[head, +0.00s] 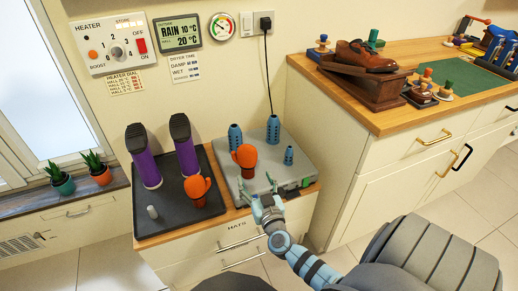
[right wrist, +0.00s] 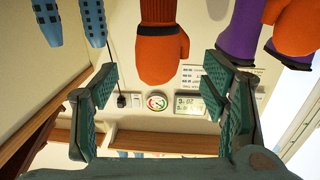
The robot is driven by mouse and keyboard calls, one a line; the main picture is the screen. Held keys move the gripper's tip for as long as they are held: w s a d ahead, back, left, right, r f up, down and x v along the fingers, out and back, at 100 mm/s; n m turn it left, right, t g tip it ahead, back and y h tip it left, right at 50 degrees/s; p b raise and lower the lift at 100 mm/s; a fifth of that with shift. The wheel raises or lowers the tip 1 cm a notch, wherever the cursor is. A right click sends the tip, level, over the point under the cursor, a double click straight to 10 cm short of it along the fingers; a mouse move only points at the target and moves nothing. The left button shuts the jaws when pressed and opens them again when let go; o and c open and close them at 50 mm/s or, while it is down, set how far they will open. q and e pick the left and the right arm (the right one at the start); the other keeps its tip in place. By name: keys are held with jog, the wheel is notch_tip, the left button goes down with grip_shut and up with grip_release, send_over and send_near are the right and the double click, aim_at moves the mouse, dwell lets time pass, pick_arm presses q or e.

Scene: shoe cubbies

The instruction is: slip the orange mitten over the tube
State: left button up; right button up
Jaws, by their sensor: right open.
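One orange mitten (head: 244,157) stands upright, cuff down, on the grey dryer box (head: 262,176). Its cuff hides whether a tube is inside it. Blue perforated tubes (head: 273,129) stand on the box: one behind the mitten (head: 235,136), one at the back, and a shorter one (head: 289,155) at the right. A second orange mitten (head: 197,190) stands on the black tray. My right gripper (head: 258,187) is open at the box's front edge, in front of the first mitten. In the right wrist view, that mitten (right wrist: 160,52) shows between the spread fingers (right wrist: 160,108), apart from both. My left gripper is out of view.
Purple boots (head: 145,165) and a small grey item (head: 152,212) are on the black tray (head: 163,219). A wooden-topped cabinet (head: 390,112) with a brown shoe (head: 365,57) stands at the right. A black cord (head: 267,70) hangs behind the box.

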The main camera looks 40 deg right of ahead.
jog(key=v, duration=0.4)
jog(key=shift+s+a, duration=0.1)
jog(key=shift+s, duration=0.05)
